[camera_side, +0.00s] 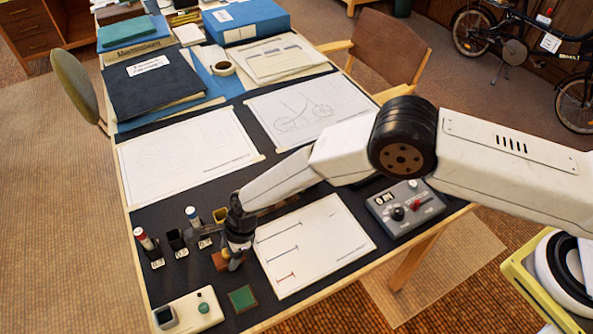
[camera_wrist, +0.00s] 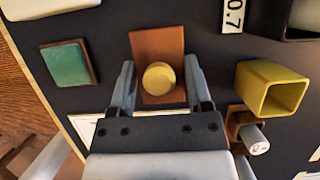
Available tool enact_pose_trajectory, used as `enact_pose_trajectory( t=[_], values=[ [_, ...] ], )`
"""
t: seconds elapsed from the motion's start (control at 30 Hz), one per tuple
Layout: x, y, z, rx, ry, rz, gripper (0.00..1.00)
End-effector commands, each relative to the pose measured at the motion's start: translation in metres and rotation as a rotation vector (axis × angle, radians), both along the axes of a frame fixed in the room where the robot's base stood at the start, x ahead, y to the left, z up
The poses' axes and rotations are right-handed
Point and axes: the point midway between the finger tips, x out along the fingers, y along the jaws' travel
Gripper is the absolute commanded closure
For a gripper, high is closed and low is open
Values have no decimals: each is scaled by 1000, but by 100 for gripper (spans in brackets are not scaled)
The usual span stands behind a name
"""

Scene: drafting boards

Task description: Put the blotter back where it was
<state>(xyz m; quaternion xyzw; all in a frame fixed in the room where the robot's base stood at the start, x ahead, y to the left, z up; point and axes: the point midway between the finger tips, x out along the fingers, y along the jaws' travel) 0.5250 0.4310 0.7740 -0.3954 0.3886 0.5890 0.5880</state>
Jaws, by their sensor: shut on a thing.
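The blotter, a brown wooden block (camera_wrist: 158,45) with a round brass knob, is between the two fingers of my gripper (camera_wrist: 160,88) in the wrist view. The fingers are shut on it from left and right, at about the height of the knob in the picture. In the side view my gripper (camera_side: 238,245) points down over the near part of the dark board, and part of the brown blotter (camera_side: 236,264) shows beneath it. I cannot tell whether the blotter touches the board. A green square pad in a wooden frame (camera_side: 243,299) lies close by, also in the wrist view (camera_wrist: 68,62).
A yellow square cup (camera_wrist: 270,88) and a wood-held pen (camera_wrist: 252,137) stand right of my gripper in the wrist view. In the side view, a red-capped marker (camera_side: 143,238), a white device (camera_side: 188,310), a drawing sheet (camera_side: 330,240) and a grey control box (camera_side: 405,207) surround it.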

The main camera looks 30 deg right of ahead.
Motion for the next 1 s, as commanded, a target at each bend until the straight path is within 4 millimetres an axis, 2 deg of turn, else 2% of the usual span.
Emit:
enact_pose_trajectory(
  t=[0.07, 0.1, 0.2, 0.67, 1.0],
  values=[
    [0, 0, -2, 0, 0, 0, 84],
    [0, 0, -2, 0, 0, 0, 27],
    [0, 0, -2, 0, 0, 0, 1],
    [0, 0, 2, 0, 0, 0, 1],
    [0, -9, 24, 1, -1, -1, 1]
  ],
)
